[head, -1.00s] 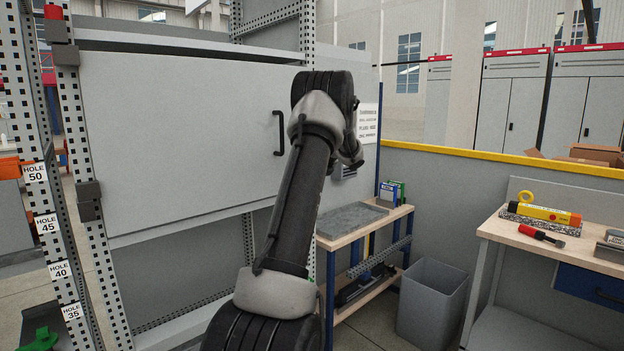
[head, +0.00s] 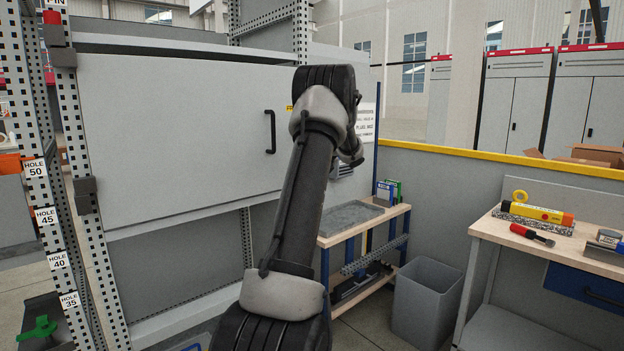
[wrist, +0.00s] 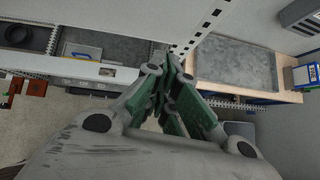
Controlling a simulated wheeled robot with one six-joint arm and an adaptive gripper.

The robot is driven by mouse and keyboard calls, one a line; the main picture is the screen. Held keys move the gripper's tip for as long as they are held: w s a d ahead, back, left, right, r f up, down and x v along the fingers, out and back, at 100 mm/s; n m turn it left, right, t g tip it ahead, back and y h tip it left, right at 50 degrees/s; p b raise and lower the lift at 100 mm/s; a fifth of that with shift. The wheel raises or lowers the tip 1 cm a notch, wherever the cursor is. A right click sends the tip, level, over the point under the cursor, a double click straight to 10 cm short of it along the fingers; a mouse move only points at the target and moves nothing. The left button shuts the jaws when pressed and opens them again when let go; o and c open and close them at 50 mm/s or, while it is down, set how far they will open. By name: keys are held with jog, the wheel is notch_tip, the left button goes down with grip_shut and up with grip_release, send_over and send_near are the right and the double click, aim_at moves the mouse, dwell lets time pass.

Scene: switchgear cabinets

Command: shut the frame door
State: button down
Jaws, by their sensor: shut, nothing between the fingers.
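The frame door (head: 180,130) is a large plain grey panel in the head view, with its left edge by the hinge blocks on a perforated post. A black bar handle (head: 270,131) stands near its right edge. The door lies near the frame's face, but I cannot tell how wide any gap is. My arm rises in front of and right of the handle and hides part of the frame there. My gripper (wrist: 172,110) shows in the wrist view with green fingers together and empty. It is hidden in the head view. I cannot make out the handle in the wrist view.
A small workbench (head: 345,235) with a grey mat stands right of the frame, with a grey bin (head: 427,300) beside it. A table with tools (head: 535,232) is at the far right. A yellow-topped low wall (head: 470,153) runs behind. The perforated post (head: 82,215) stands left.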

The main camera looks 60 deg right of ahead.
jog(key=v, duration=0.9)
jog(key=shift+d, duration=0.2)
jog(key=shift+s+f, duration=0.1)
jog(key=shift+s, duration=0.05)
